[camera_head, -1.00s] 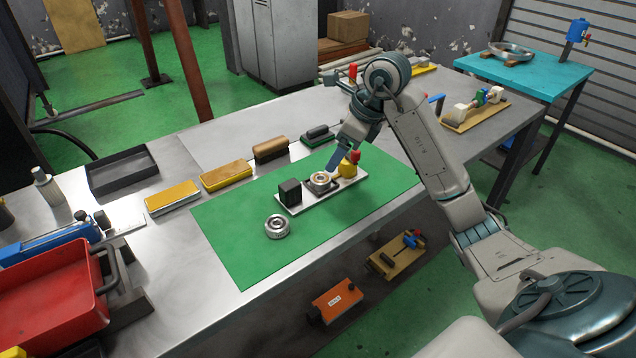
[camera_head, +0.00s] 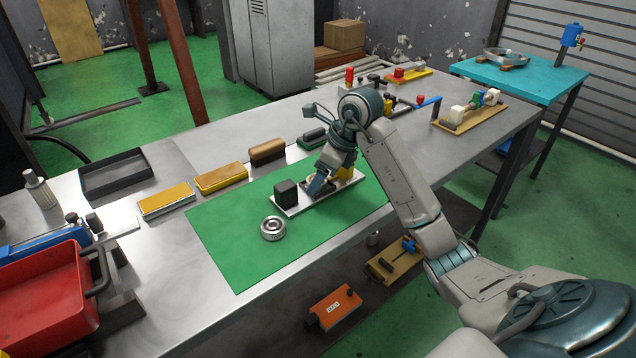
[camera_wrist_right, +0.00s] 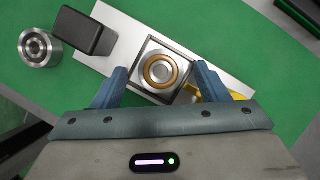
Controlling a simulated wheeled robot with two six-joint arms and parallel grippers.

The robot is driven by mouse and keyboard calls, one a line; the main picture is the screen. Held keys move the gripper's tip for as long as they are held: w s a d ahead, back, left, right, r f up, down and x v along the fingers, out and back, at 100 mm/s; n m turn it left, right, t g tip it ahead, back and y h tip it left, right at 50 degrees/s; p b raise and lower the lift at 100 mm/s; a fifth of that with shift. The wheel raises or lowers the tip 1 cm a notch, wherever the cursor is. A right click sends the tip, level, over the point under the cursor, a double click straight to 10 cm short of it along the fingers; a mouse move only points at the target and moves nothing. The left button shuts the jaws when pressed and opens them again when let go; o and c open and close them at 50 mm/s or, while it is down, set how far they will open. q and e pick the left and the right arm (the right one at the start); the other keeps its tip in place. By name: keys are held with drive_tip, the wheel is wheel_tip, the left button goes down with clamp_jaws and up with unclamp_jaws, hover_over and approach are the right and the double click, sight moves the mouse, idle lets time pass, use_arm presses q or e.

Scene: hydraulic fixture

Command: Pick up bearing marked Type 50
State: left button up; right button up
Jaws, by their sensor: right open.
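My right gripper (camera_head: 316,188) is over the fixture on the green mat. In the right wrist view its two blue fingers (camera_wrist_right: 161,84) are open, one on each side of a round bearing with an orange-brown ring (camera_wrist_right: 160,69). That bearing sits in a square seat on the pale fixture plate (camera_wrist_right: 116,27); contact with the fingers cannot be told. A second, silver bearing (camera_head: 273,228) lies loose on the mat to the left; it also shows in the right wrist view (camera_wrist_right: 38,46). No type marking is legible on either bearing. My left gripper is out of view.
A black block (camera_head: 286,193) stands on the plate left of the seat, and a yellow part (camera_head: 346,172) is at its right end. Yellow and brown blocks (camera_head: 221,177) line the mat's back. A red bin (camera_head: 45,283) is at left. The mat's front (camera_head: 240,270) is clear.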

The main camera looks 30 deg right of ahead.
drive_tip(key=shift+f, duration=0.25)
drive_tip(key=shift+s+a+f, duration=0.1)
drive_tip(key=shift+s, duration=0.05)
drive_tip(key=c, duration=1.1)
